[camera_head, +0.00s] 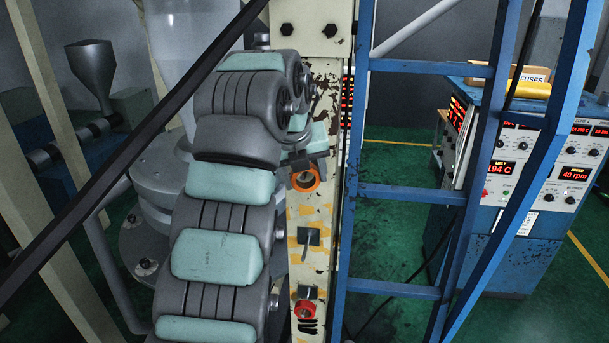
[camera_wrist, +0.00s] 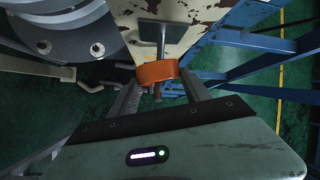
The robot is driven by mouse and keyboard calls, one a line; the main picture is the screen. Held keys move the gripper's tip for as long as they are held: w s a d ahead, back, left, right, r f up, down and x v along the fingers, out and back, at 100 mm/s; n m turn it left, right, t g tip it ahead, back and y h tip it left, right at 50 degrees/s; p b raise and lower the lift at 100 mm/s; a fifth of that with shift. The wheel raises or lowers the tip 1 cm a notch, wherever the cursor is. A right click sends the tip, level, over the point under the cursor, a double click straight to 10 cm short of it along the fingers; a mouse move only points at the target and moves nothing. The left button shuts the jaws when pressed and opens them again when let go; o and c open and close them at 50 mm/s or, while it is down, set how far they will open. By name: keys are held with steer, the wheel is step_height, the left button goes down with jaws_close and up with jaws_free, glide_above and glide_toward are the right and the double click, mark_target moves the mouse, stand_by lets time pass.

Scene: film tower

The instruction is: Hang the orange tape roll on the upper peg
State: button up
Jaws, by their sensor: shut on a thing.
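The orange tape roll (camera_head: 306,188) is near the upper part of the cream column in the head view, below my gripper (camera_head: 303,168). In the wrist view the orange roll (camera_wrist: 157,78) sits between the two fingertips of my gripper (camera_wrist: 159,82), which is shut on it. A peg with a square dark plate (camera_head: 309,236) is on the column, lower in the picture than the roll. In the wrist view a plate and stem (camera_wrist: 163,38) reach toward the roll's far side; I cannot tell if the stem enters the roll.
A red tape roll (camera_head: 305,310) hangs by a lower plate (camera_head: 307,291) on the column. A blue frame (camera_head: 407,193) stands close on the right, and a control cabinet (camera_head: 529,195) farther right. Large grey machinery (camera_head: 158,197) is at left, partly behind my arm.

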steer(key=o, duration=1.4)
